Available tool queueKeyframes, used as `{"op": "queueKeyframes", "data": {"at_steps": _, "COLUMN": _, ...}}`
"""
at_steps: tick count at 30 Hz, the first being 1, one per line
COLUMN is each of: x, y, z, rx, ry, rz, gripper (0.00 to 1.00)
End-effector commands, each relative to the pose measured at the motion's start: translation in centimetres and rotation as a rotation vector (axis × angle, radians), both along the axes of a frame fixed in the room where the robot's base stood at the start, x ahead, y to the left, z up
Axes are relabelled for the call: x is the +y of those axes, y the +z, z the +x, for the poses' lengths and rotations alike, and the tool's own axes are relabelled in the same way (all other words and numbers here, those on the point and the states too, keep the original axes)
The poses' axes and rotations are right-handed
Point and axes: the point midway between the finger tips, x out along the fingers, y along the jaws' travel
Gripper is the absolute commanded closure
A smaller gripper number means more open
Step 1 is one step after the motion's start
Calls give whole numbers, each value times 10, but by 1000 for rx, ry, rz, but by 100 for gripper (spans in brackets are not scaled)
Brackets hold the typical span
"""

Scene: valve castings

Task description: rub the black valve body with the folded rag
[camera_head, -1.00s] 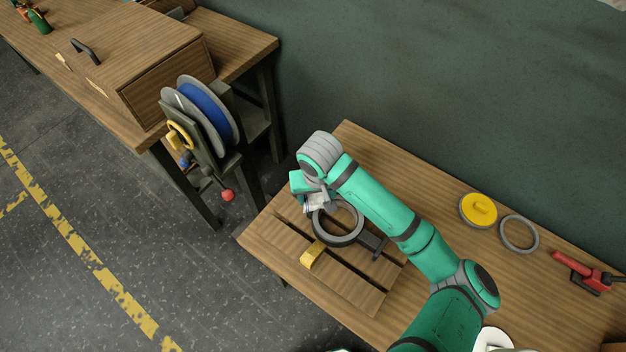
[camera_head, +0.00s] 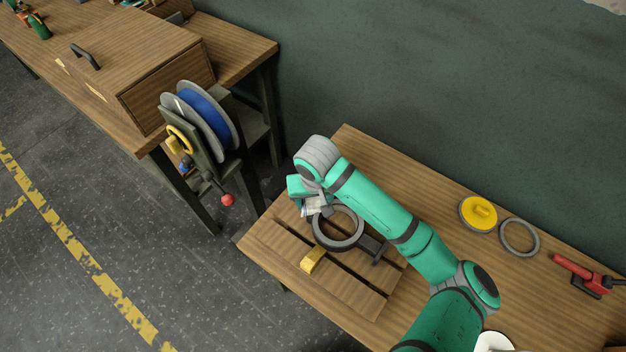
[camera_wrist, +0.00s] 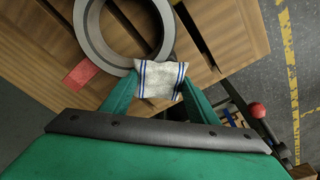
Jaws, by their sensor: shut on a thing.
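The black valve body (camera_head: 343,245) is a dark ring with a short arm, lying on a slatted wooden board on the table. Its ring also shows at the top of the wrist view (camera_wrist: 88,35). My gripper (camera_wrist: 160,84) is shut on the folded rag (camera_wrist: 158,80), which is white with blue stripes. In the head view the rag (camera_head: 312,209) is partly hidden by my wrist, at the ring's upper left side. In the wrist view the rag overlaps the ring's rim; I cannot tell for sure whether they touch.
A yellow block (camera_head: 313,259) is beside the ring on the board (camera_head: 352,285). A yellow disc (camera_head: 478,214), a grey ring (camera_head: 519,237) and a red tool (camera_head: 573,265) lie at right. A bench with a wooden box (camera_head: 135,65) and a cable reel (camera_head: 207,118) stands at left.

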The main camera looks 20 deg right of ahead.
Motion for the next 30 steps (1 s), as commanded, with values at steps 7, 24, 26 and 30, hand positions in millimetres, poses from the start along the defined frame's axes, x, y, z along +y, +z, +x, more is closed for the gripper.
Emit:
{"op": "queueKeyframes", "data": {"at_steps": 7, "x": 2, "y": 33, "z": 0, "rx": -2, "ry": 5, "rz": 0, "gripper": 70}}
{"op": "queueKeyframes", "data": {"at_steps": 24, "x": 5, "y": 80, "z": 1, "rx": -2, "ry": 11, "rz": -1, "gripper": 70}}
{"op": "queueKeyframes", "data": {"at_steps": 26, "x": 5, "y": 82, "z": 1, "rx": -2, "ry": 10, "rz": -1, "gripper": 70}}
{"op": "queueKeyframes", "data": {"at_steps": 30, "x": 4, "y": 82, "z": 1, "rx": -2, "ry": 10, "rz": -1, "gripper": 70}}
